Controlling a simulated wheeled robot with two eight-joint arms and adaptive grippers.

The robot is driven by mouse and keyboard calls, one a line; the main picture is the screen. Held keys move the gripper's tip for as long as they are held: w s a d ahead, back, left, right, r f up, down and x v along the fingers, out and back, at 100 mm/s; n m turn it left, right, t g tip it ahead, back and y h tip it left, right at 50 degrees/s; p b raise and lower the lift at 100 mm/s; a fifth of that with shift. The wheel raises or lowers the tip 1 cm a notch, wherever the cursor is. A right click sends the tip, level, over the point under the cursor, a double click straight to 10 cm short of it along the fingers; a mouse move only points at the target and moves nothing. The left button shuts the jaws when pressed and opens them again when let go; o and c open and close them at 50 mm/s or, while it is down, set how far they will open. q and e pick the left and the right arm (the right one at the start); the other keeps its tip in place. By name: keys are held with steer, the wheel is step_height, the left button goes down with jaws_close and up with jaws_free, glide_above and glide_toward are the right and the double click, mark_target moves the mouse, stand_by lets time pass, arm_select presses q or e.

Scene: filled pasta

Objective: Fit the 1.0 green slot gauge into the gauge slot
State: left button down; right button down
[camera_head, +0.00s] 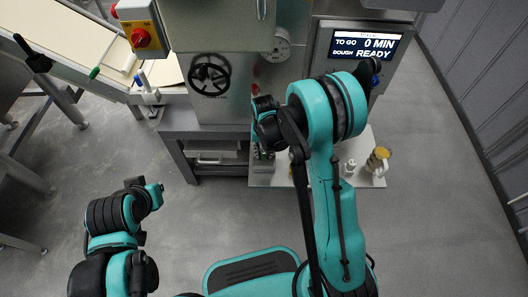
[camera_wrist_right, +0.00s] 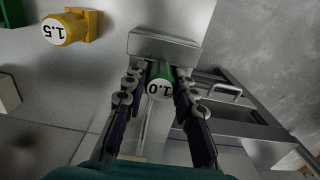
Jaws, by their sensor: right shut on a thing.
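In the right wrist view, the green slot gauge (camera_wrist_right: 160,84), marked 1.0, sits between the two fingers of my right gripper (camera_wrist_right: 159,98), which is shut on it. The far end of the gauge meets the near edge of a grey metal block (camera_wrist_right: 165,46). A slot opening is not visible, so I cannot tell whether the gauge is touching the block or inside it. In the head view, my right gripper (camera_head: 263,152) is over the left side of the pale shelf, with the gauge mostly hidden. My left gripper (camera_head: 148,192) is at lower left, its fingers unclear.
A yellow gauge marked 1.5 (camera_wrist_right: 63,29) stands apart at the wrist view's upper left. It shows on the pale shelf (camera_head: 335,179) at right in the head view. The machine with a black handwheel (camera_head: 209,74) stands behind. Its screen (camera_head: 365,45) reads READY.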

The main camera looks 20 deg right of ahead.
steer(key=shift+f, duration=0.1)
stand_by(0.3)
steer(key=c, duration=0.9)
jaws_free()
steer(key=shift+r+p, duration=2.35)
steer(key=shift+r, duration=1.2)
steer(key=shift+f, duration=0.1)
